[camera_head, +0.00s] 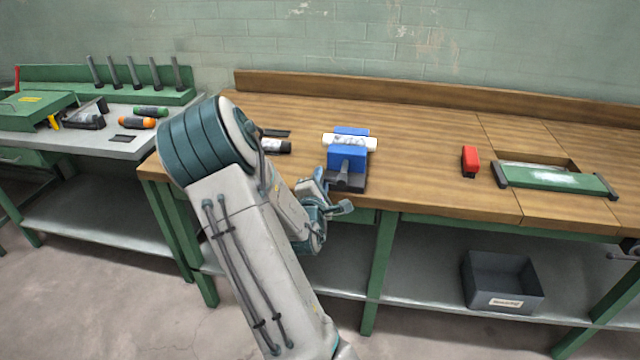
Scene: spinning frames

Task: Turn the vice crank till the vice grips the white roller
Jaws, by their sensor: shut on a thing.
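A blue vice (346,158) stands on a dark base at the front edge of the wooden workbench (420,120). The white roller (364,144) lies crosswise between its blue jaws. Whether both jaws touch the roller cannot be told from here. My gripper (338,202) is at the front of the vice, just past the bench edge, and is shut on the vice crank. The crank is mostly hidden by my gripper and wrist.
A red block (470,161) and a green-framed tray (556,181) lie to the right on the bench. A grey bin (503,281) stands on the lower shelf. A second bench (125,145) with tools is at left.

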